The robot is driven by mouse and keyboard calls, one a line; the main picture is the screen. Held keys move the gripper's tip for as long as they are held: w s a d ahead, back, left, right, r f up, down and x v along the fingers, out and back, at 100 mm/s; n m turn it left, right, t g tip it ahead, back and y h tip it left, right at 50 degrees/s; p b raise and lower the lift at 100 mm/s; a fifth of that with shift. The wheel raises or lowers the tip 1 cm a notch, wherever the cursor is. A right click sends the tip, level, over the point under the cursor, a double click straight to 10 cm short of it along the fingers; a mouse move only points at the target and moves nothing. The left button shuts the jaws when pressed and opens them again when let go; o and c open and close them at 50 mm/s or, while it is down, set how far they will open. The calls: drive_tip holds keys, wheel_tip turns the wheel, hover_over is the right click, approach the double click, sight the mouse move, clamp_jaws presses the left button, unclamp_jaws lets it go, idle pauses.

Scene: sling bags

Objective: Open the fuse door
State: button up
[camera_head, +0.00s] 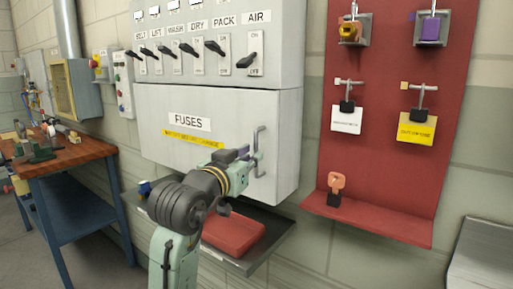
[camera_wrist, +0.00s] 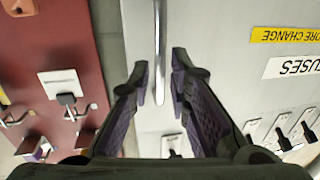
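The fuse door (camera_head: 190,155) is a grey cabinet panel labelled FUSES with a yellow strip, and it looks closed. Its vertical bar handle (camera_head: 259,140) is on the door's right side. In the wrist view, turned upside down, the handle (camera_wrist: 160,50) runs down between my fingertips. My gripper (camera_head: 254,163) is at the handle's height in the head view. In the wrist view my gripper (camera_wrist: 160,78) is open, one finger on each side of the bar, with gaps visible. The head view hides part of the fingers.
Above the door is a row of labelled switches (camera_head: 195,55). A red board (camera_head: 385,150) with locks and tags hangs to the right. Below the door, a tray (camera_head: 262,248) holds a red object (camera_head: 232,232). A workbench (camera_head: 60,160) stands left.

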sight(256, 175)
drive_tip(key=shift+p+x, duration=0.35)
drive_tip(key=shift+x, duration=1.45)
drive_tip(key=shift+c, duration=0.5)
clamp_jaws()
